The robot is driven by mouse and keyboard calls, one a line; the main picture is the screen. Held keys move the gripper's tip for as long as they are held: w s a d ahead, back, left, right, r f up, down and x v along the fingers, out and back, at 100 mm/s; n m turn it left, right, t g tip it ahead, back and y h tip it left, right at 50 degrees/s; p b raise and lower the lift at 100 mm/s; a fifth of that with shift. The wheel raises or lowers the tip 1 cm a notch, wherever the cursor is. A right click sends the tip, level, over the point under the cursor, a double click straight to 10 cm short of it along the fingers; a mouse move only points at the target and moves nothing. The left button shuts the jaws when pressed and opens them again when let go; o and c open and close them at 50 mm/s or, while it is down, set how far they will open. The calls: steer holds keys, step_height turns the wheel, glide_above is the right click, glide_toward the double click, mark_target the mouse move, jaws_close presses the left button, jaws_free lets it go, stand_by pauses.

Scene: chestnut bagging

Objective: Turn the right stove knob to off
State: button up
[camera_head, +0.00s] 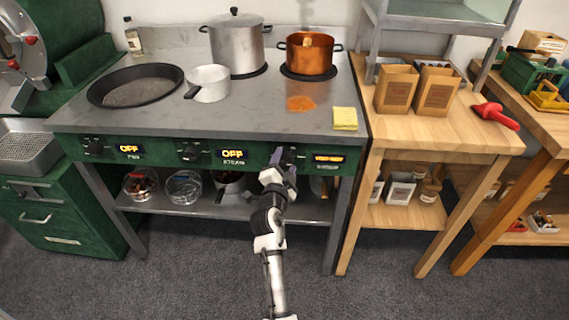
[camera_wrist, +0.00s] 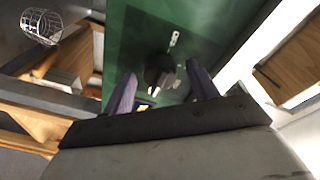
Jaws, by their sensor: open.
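The stove's green front panel (camera_head: 213,157) carries three dark knobs with lit displays. The right knob is hidden behind my gripper (camera_head: 281,157) in the head view. In the wrist view, a dark round knob (camera_wrist: 158,66) with a pale mark sits on the green panel, between the two purple-grey fingers of my gripper (camera_wrist: 162,72). My gripper is open around it; I cannot tell whether either finger touches it. The right display (camera_head: 328,158) glows orange, but its text is too small to read. The left display (camera_head: 129,149) and middle display (camera_head: 233,154) read OFF.
A copper pot (camera_head: 309,56) stands on the right rear burner, with a steel pot (camera_head: 236,45), white saucepan (camera_head: 209,84) and black pan (camera_head: 135,86) farther left. A yellow sponge (camera_head: 345,118) lies at the stove's front right. A wooden table (camera_head: 460,128) adjoins.

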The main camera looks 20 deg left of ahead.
steer(key=c, duration=1)
